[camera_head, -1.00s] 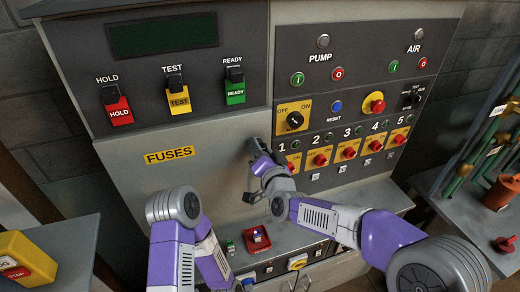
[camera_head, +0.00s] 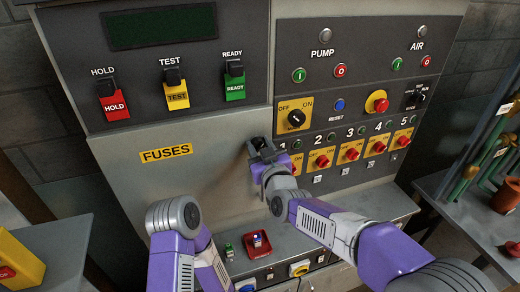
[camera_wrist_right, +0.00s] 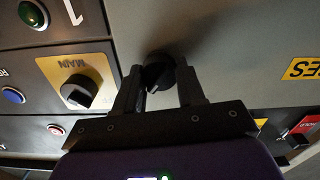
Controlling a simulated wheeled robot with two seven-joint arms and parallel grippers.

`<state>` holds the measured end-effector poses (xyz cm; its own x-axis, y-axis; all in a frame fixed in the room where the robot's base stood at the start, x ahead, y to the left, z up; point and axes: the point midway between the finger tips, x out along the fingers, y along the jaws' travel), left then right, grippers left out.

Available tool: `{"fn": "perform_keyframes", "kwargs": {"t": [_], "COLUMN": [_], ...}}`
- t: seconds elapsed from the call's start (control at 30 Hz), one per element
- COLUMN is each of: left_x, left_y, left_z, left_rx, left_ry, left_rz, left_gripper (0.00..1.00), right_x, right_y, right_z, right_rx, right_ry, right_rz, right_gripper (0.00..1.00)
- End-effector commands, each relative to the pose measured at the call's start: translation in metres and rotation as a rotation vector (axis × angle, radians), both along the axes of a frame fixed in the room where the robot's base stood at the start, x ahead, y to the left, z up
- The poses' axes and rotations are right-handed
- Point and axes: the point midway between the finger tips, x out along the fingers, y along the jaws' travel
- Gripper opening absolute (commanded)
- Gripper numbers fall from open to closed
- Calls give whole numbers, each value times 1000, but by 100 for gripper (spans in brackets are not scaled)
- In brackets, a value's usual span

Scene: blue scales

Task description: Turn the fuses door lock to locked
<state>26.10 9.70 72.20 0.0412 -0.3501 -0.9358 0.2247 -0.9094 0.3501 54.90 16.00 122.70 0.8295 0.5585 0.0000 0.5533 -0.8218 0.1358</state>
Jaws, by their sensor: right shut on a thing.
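The fuses door (camera_head: 150,190) is a grey panel with a yellow FUSES label (camera_head: 166,153). Its lock is a round black knob (camera_wrist_right: 158,72) near the door's right edge, between the two fingers in the right wrist view. My right gripper (camera_head: 262,147) is at this knob in the head view and covers most of it. It is shut on the knob, with one finger (camera_wrist_right: 160,88) pair around it in the wrist view. The knob's pointer and any lock markings cannot be made out. My left arm shows at the bottom of the head view, but its gripper is out of view.
Just right of the lock is the yellow main switch (camera_head: 294,118), with a row of red fuse knobs (camera_head: 322,161) below it. A shelf (camera_head: 280,244) with a small red tray (camera_head: 257,243) lies below. The door left of my right gripper is clear.

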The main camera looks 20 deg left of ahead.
Motion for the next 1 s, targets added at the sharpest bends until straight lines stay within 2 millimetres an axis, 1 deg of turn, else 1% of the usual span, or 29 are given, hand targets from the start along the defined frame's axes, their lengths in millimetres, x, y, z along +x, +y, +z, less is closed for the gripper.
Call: {"fn": "perform_keyframes", "kwargs": {"t": [0.3, 0.5, 0.73, 1.0], "left_x": [0, 0, 0, 0], "left_y": [0, 0, 0, 0], "left_z": [-6, -8, -10, -11], "left_rx": [0, 0, 0, 0], "left_ry": [0, 0, 0, 0], "left_rz": [0, 0, 0, 0], "left_gripper": [43, 43, 43, 43], "right_x": [-1, -1, -1, -1], "right_y": [1, 1, 2, 1], "right_z": [0, 0, -1, -1], "right_rx": [-245, -376, -484, -543], "right_ry": [-166, -254, -326, -366], "right_rz": [1, 1, 1, 0], "right_gripper": [8, 8, 9, 8]}}
